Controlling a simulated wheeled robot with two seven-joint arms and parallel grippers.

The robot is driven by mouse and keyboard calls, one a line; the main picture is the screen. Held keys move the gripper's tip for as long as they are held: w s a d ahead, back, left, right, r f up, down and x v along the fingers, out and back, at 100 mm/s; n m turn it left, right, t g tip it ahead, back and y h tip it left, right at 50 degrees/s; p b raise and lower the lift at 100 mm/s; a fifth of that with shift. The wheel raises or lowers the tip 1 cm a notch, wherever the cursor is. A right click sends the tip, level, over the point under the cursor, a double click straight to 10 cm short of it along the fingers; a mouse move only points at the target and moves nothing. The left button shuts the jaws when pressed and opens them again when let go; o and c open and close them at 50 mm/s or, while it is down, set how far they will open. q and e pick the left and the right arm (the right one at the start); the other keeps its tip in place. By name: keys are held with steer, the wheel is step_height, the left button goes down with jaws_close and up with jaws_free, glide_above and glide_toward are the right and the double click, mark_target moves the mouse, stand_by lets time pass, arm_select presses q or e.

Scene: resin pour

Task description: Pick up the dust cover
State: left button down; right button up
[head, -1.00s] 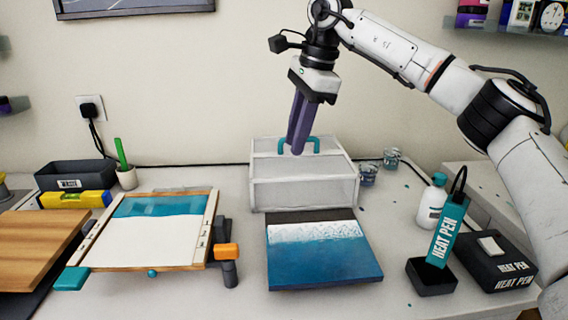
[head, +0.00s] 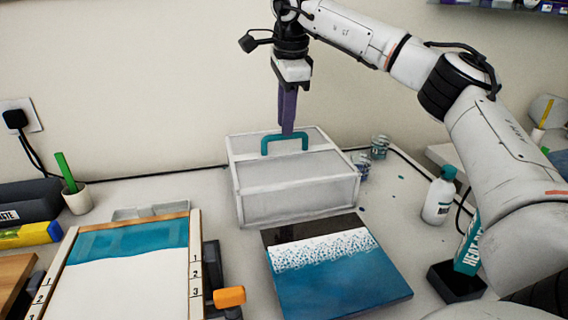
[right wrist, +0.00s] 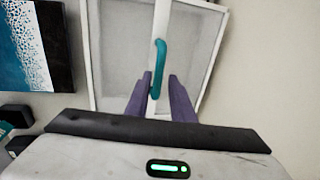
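The dust cover (head: 296,206) is a pale, see-through box with a white frame, standing on the table against the back. A teal handle (head: 285,137) arches from its top. My right gripper (head: 287,131) points down just above the handle, its purple fingers overlapping the handle's top bar in the head view. In the right wrist view the two fingers (right wrist: 160,80) are apart, with the teal handle (right wrist: 158,65) running between them and the dust cover (right wrist: 120,45) beyond. Contact with the handle is not clear. My left gripper is out of view.
A blue-and-white seascape panel (head: 338,275) lies in front of the cover. A framed board (head: 125,285) with an orange-handled clamp is at left. Glass cups (head: 379,147), a white bottle (head: 438,198) and a heat pen (head: 468,250) in its black stand are at right.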

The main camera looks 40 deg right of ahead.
mark_target(285, 160)
steer(key=f, duration=0.5)
steer(key=shift+w+d, duration=0.3)
jaws_close()
steer(key=shift+r, duration=0.1)
stand_by(0.9)
